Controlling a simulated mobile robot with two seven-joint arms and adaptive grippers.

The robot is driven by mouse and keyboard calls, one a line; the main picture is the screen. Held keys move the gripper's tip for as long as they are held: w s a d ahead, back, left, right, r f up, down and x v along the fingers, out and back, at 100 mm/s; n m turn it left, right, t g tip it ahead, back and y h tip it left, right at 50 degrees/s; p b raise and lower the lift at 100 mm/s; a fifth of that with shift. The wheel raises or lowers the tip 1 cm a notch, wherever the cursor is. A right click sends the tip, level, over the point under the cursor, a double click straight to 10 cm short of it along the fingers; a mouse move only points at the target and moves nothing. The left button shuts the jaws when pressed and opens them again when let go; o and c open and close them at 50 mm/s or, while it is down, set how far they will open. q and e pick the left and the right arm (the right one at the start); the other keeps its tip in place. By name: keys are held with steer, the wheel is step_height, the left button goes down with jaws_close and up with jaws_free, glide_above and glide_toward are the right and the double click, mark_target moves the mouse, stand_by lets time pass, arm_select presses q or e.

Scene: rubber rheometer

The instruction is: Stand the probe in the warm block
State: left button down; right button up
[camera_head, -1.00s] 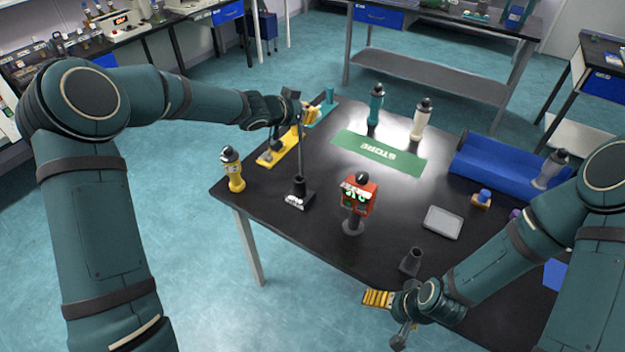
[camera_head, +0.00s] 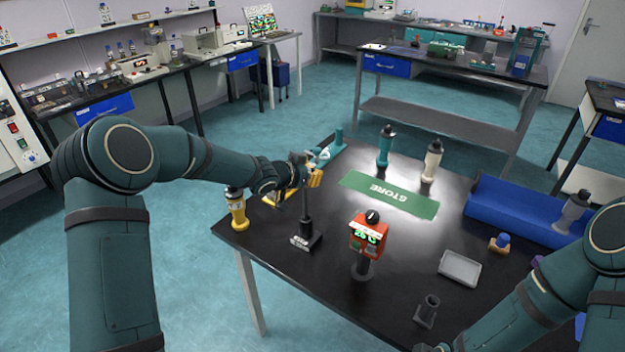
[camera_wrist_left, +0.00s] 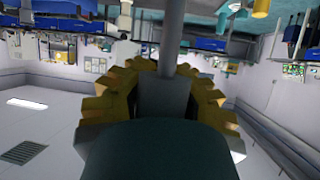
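My left gripper (camera_head: 314,170) is over the far left of the black table. In the left wrist view its yellow fingers (camera_wrist_left: 160,85) close around a grey part with a thin grey rod (camera_wrist_left: 171,35), which I take for the probe. In the head view a thin dark upright (camera_head: 306,200) runs below the gripper to a black labelled block (camera_head: 306,239); I cannot tell whether the rod is in it or only in line with it. An orange-red unit (camera_head: 369,236) with a lit green display stands to its right. My right gripper is below the head view's edge.
A yellow bottle (camera_head: 236,210) stands at the left edge. A green STORE mat (camera_head: 390,194), teal bottle (camera_head: 385,147) and cream bottle (camera_head: 432,161) are behind.

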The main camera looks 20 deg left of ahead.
arm_select(q)
steer(key=shift+f, duration=0.1)
steer(key=c, duration=1.7)
jaws_free()
steer(key=shift+f, duration=0.1)
steer(key=o, duration=0.6)
